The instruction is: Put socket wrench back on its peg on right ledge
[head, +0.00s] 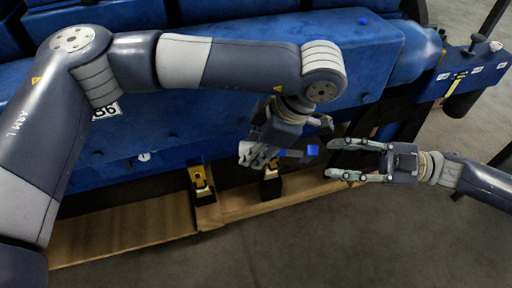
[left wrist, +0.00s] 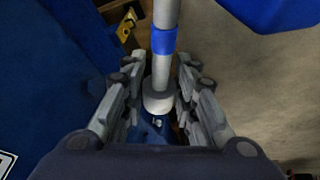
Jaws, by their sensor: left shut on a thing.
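The socket wrench shows in the left wrist view as a grey shaft with a blue band (left wrist: 164,41) and a wider round grey end (left wrist: 157,101). My left gripper (left wrist: 160,110) is shut on it near that round end. In the head view, my left gripper (head: 259,155) is in front of the blue engine's side, and the wrench's blue band (head: 312,150) sticks out to the right. My right gripper (head: 345,159) is open and empty, its fingers pointing left towards the band. The blue right ledge (head: 455,84) carries small white labels; its peg is not clear to me.
The large blue engine (head: 220,60) fills the back. A dark tool handle (head: 489,22) rises at the right ledge. Yellow-and-black brackets (head: 201,183) stand on a wooden beam (head: 130,236) below. The grey floor in front is clear.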

